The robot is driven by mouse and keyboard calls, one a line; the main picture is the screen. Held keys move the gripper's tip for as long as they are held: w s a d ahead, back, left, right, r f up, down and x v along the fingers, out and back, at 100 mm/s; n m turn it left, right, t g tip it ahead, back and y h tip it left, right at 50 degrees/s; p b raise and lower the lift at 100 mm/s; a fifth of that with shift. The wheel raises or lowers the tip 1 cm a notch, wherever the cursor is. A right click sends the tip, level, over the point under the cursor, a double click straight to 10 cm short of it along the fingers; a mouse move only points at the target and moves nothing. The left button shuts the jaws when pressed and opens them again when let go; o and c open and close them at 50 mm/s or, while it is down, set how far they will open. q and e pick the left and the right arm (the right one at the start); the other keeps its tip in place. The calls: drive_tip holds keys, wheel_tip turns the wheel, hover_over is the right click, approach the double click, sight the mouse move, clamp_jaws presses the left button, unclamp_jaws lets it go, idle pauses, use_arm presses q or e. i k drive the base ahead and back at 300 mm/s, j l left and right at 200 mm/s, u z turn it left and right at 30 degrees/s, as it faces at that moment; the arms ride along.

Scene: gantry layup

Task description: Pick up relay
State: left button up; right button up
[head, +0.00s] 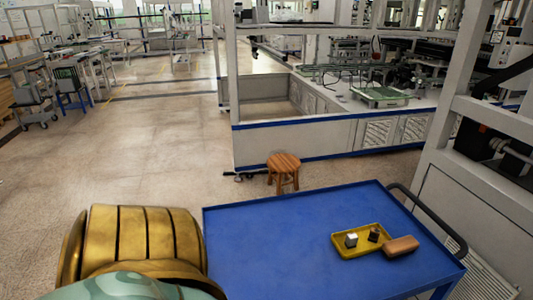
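A yellow tray (346,253) lies on the right part of the blue cart top (275,250). In it sit a small whitish cube (351,240) on the left and a small dark piece (374,234) on the right. Either could be the relay; they are too small to tell. A tan-brown rounded block (401,246) lies at the tray's right edge; I cannot tell whether it rests on the rim or beside it. Neither of my grippers is in view.
The cart's left and middle are bare. A dark handle rail (428,215) runs along its right side. A wooden stool (284,172) stands behind the cart. A white machine frame (445,130) rises at right, and open floor (150,160) lies left.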

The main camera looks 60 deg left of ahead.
sight(351, 239)
drive_tip(key=u, duration=1.25)
